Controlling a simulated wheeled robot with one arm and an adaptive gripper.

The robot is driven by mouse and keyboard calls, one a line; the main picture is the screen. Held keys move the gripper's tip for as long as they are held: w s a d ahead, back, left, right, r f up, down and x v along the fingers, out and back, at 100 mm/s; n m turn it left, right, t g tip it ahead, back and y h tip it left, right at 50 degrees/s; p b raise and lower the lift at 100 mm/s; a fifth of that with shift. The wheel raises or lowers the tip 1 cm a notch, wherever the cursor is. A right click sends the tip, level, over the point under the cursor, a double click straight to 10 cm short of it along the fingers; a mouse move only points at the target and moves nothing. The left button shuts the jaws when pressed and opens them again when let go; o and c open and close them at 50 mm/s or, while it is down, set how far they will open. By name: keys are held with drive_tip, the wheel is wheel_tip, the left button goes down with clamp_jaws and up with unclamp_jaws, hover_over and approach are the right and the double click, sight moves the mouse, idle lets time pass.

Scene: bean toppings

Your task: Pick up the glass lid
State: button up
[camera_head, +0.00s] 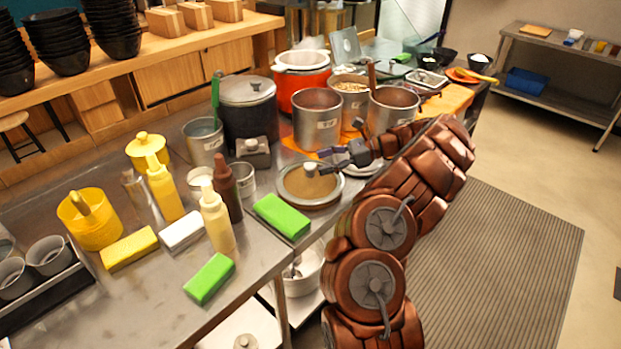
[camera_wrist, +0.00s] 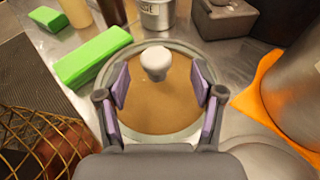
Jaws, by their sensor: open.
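The glass lid (camera_head: 294,190) lies flat near the table's front edge in the head view, with a brownish see-through disc, a pale metal rim and a white knob (camera_head: 310,169) on top. In the wrist view the lid (camera_wrist: 150,118) fills the middle, and its knob (camera_wrist: 156,62) stands upright between and a little beyond the fingers. My gripper (camera_head: 326,160) is over the lid's right side in the head view. In the wrist view my gripper (camera_wrist: 161,90) is open, with one finger on each side of the knob line. The fingers appear apart from the knob.
A green block (camera_head: 283,216) lies left of the lid, close to its rim. Metal pots (camera_head: 317,118) stand behind on an orange mat (camera_wrist: 262,95).

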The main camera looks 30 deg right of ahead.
sight(313, 165)
drive_tip(key=x, duration=0.2)
drive_tip(key=p+x, duration=0.1)
drive_tip(key=x, duration=0.1)
drive_tip(key=shift+s+a+r, duration=0.2)
drive_tip(key=shift+s, duration=0.05)
drive_tip(key=shift+w+a+f, duration=0.15)
drive_tip(key=shift+w, duration=0.05)
drive_tip(key=shift+c, duration=0.3)
clamp_jaws()
